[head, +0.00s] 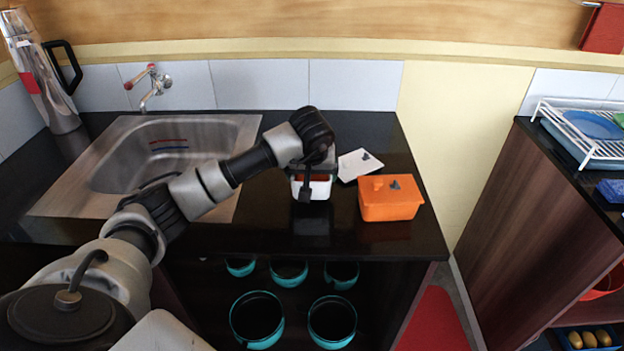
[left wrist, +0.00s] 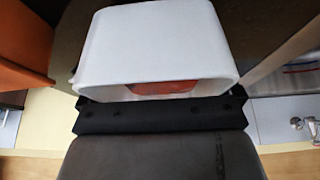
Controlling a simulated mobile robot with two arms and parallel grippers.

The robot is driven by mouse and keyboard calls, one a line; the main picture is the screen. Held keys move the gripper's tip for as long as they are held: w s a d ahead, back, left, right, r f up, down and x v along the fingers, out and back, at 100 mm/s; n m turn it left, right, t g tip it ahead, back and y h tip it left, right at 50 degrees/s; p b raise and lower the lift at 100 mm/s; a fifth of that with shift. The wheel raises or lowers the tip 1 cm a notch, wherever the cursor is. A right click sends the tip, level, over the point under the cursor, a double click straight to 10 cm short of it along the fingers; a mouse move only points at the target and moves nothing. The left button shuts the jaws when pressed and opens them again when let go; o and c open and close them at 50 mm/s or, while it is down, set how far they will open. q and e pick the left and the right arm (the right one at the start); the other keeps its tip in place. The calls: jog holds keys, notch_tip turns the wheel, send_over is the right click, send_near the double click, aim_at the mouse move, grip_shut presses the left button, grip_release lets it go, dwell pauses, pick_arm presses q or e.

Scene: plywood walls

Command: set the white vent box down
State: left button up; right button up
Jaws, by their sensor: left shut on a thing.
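The white vent box (head: 321,190) is at the middle of the black counter, left of the orange box. My left gripper (head: 305,183) is shut on it from above and hides part of it. I cannot tell whether its underside touches the counter. In the left wrist view the white vent box (left wrist: 160,45) fills the space beyond the dark jaw, with something orange-red showing inside its opening. My right gripper is not in view.
An orange box (head: 390,205) with a small dark piece on top stands to the right. A white flat lid (head: 352,166) lies behind. A steel sink (head: 150,160) is at left. Teal bowls (head: 257,318) sit on the shelf below. The counter (head: 375,236) is clear in front.

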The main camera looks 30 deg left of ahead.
pick_arm(q)
jog(key=shift+f, duration=1.35)
jog(key=shift+f, duration=0.1)
jog(key=shift+f, duration=0.15)
jog(key=o, duration=0.8)
